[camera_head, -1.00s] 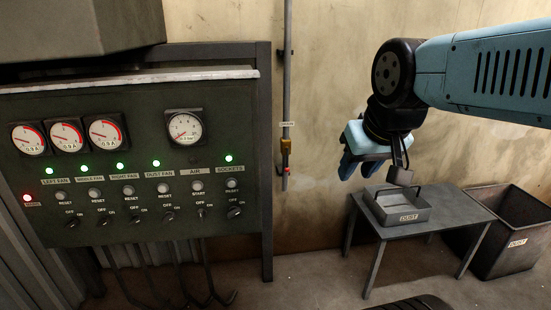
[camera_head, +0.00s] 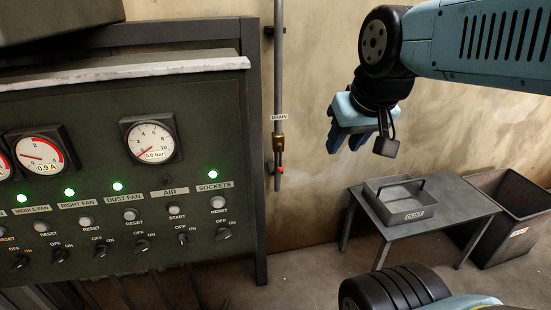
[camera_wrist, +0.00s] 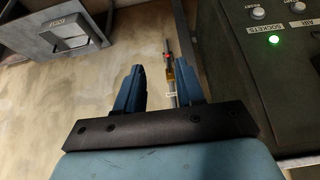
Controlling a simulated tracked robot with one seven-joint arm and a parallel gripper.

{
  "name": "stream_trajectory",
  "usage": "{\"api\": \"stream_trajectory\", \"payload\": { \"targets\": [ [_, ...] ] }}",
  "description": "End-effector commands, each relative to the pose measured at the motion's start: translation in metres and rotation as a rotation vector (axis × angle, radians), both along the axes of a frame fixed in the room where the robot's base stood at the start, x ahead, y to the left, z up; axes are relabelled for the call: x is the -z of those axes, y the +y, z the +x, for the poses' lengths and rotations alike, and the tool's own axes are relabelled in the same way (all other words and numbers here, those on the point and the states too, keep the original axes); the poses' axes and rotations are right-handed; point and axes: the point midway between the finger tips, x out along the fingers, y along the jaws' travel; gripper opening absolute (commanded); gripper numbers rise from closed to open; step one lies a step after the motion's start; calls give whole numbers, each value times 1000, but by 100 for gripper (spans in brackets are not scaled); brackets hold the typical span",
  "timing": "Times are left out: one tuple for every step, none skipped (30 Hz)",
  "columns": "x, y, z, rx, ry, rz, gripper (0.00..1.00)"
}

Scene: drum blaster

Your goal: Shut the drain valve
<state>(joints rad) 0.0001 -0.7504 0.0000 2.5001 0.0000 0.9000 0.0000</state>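The drain valve (camera_head: 279,145) is a small brass body on a thin vertical pipe, under a DRAIN label (camera_head: 279,117). Its red-tipped lever (camera_head: 280,169) hangs down, apparently in line with the pipe. My gripper (camera_head: 346,140) is to the right of the valve in the head view, apart from it, with nothing held. In the wrist view my gripper (camera_wrist: 158,68) is open, with its two blue fingers spread. The valve (camera_wrist: 170,77) and its red lever tip (camera_wrist: 168,56) show in the gap, nearer the right finger and beyond the fingertips.
The control panel (camera_head: 110,265) stands left of the pipe (camera_head: 278,70), its edge close to it. Its air gauge (camera_head: 151,140) reads about 0 bar. On the right are a table (camera_head: 455,200) with a dust tray (camera_head: 405,216) and a dust bin (camera_head: 515,250). The wall around the valve is bare.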

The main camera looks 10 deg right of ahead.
Motion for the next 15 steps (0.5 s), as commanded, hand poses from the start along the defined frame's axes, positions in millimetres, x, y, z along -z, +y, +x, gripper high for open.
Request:
{"api": "stream_trajectory", "payload": {
  "targets": [
    [0,0,0,0,0,0,38],
    [0,0,0,0,0,0,38],
    [0,0,0,0,0,0,38],
    [0,0,1,0,0,0,38],
    [0,0,2,0,-1,0,38],
    [0,-1,5,0,-4,-1,38],
    [1,-1,8,2,-8,-1,38],
    [1,-2,12,2,-13,-2,38],
    [3,-4,20,3,-22,-3,38],
    [4,-7,27,4,-30,-3,38],
    [5,-8,35,5,-40,-5,38],
    [7,-10,47,7,-55,-7,38],
    [9,-11,56,8,-68,-9,38],
    [11,-12,67,10,-82,-12,38],
    [14,-14,81,11,-102,-14,38]
  ]
}}
